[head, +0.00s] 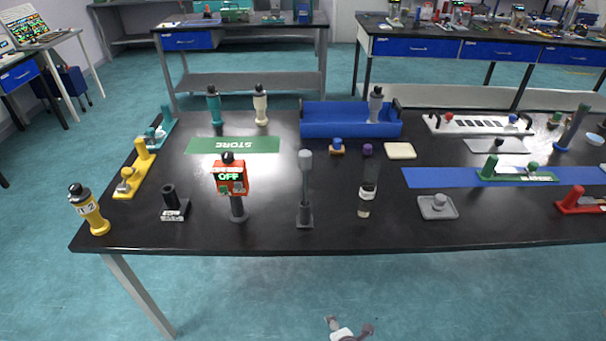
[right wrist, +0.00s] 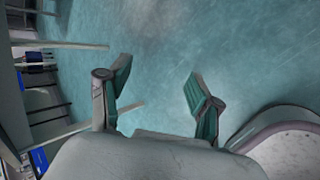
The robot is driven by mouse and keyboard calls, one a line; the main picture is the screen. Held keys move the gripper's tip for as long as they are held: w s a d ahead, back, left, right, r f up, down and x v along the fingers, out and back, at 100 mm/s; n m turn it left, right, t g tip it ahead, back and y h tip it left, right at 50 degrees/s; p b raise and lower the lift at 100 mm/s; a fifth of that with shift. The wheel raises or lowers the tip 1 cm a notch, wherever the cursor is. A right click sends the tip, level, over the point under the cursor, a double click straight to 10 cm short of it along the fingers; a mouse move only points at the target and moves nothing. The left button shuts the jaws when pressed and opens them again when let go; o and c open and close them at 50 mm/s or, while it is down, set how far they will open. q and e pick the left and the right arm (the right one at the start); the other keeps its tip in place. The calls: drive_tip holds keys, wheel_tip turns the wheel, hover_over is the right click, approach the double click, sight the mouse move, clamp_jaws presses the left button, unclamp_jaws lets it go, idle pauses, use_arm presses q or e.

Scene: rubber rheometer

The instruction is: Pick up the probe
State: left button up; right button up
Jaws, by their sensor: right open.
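A grey upright rod with a rounded, thicker head (head: 305,175) stands in a small dark base at the front middle of the black table; it looks like the probe, but I cannot be sure. My right gripper (head: 349,326) shows at the bottom edge of the head view, over the floor in front of the table and well apart from the rod. In the right wrist view its two fingers (right wrist: 158,88) are spread with nothing between them. My left gripper is not in view.
A blue tray (head: 330,129) is behind. A grey dish (head: 425,212) is at front right. The floor before the table is clear.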

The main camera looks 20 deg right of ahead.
drive_tip(key=w+a+r+n+t, duration=0.1)
drive_tip(key=w+r+n+t, duration=0.15)
drive_tip(key=w+r, duration=0.35)
drive_tip(key=w+r+n+t, duration=0.1)
drive_tip(key=w+r+n, duration=0.25)
drive_tip(key=r, duration=0.55)
drive_tip(key=n+t+h+p, duration=0.1)
drive_tip(key=n+t+h, duration=0.1)
drive_tip(key=n+t, duration=0.55)
approach(306, 165)
drive_tip(key=shift+n+g, duration=0.8)
drive_tip(key=shift+n, duration=0.15)
drive_tip(key=w, duration=0.2)
drive_tip(key=w+d+r, duration=0.1)
drive_tip(key=w+p, duration=0.1)
drive_tip(key=w, duration=0.1)
drive_tip(key=shift+w+d+r, duration=0.25)
drive_tip(key=shift+w+r, duration=0.05)
drive_tip(key=shift+w, duration=0.05)
drive_tip(key=shift+w+f, duration=0.15)
drive_tip(key=shift+w, duration=1.35)
drive_tip(key=shift+w+f, duration=0.15)
drive_tip(key=shift+w, duration=1.3)
drive_tip(key=shift+s, duration=0.1)
drive_tip(key=shift+c, duration=0.4)
clamp_jaws()
drive_tip(key=shift+r, duration=0.1)
